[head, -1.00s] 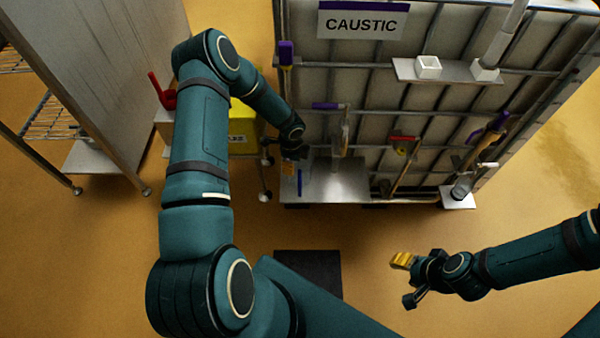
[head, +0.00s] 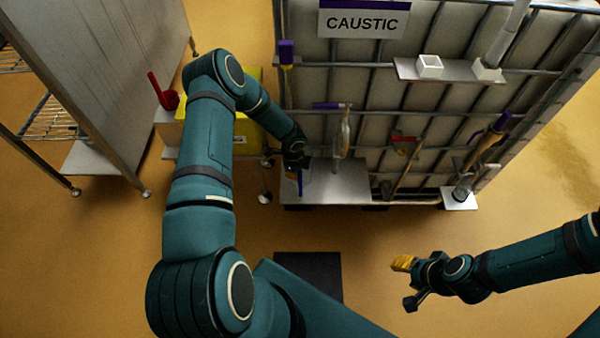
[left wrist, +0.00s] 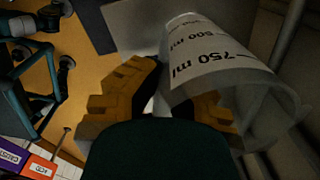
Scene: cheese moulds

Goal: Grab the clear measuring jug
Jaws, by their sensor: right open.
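The clear measuring jug (left wrist: 225,75), with black marks such as 750 ml, shows large in the left wrist view, tilted, on the right side of the left gripper. My left gripper (left wrist: 172,95) has its yellow fingers spread, with a gap between them. The right-hand finger shows through or behind the jug's clear wall; I cannot tell whether it touches. In the head view the left gripper (head: 293,168) is at the left end of a metal shelf, and I cannot make out the jug there. My right gripper (head: 407,284) is open and empty above the floor.
The metal shelf (head: 335,185) is on the front of a caged tank marked CAUSTIC (head: 362,22). Hanging tools, a small white box (head: 429,67) and a lower right shelf (head: 459,203) are on the cage. A yellow bin (head: 243,140) stands left.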

